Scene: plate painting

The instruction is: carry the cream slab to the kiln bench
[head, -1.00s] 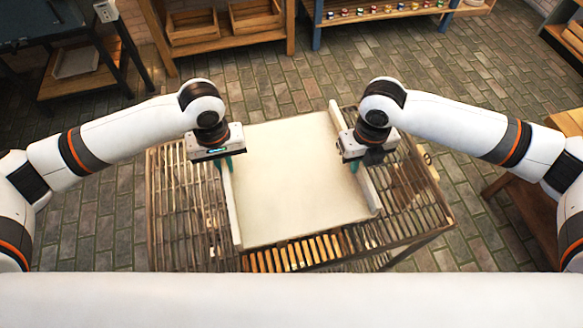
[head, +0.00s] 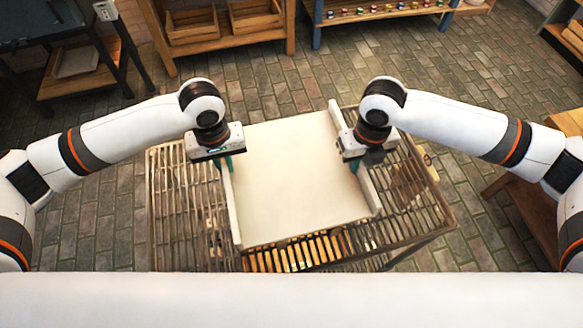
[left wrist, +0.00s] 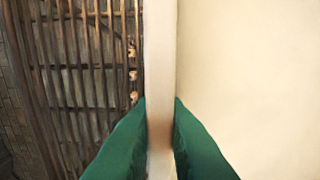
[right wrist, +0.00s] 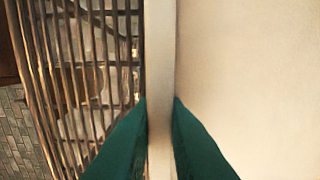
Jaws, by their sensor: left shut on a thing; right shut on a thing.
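The cream slab (head: 298,190) is a wide flat board with a raised rim along its left and right sides. In the head view it lies level over a slatted rack (head: 185,210); whether it touches the rack I cannot tell. My left gripper (head: 226,165) is shut on the slab's left rim, and the left wrist view shows its green fingers (left wrist: 160,125) on both sides of that rim. My right gripper (head: 357,162) is shut on the right rim, with its green fingers (right wrist: 160,125) on both sides of it. I cannot tell which bench is the kiln bench.
A wooden shelf with crates (head: 225,22) stands at the back, beside a blue-legged shelf with small coloured pots (head: 385,10). A dark table (head: 50,25) is at the back left, a wooden bench (head: 525,190) at the right. Brick floor (head: 290,90) is open behind the rack.

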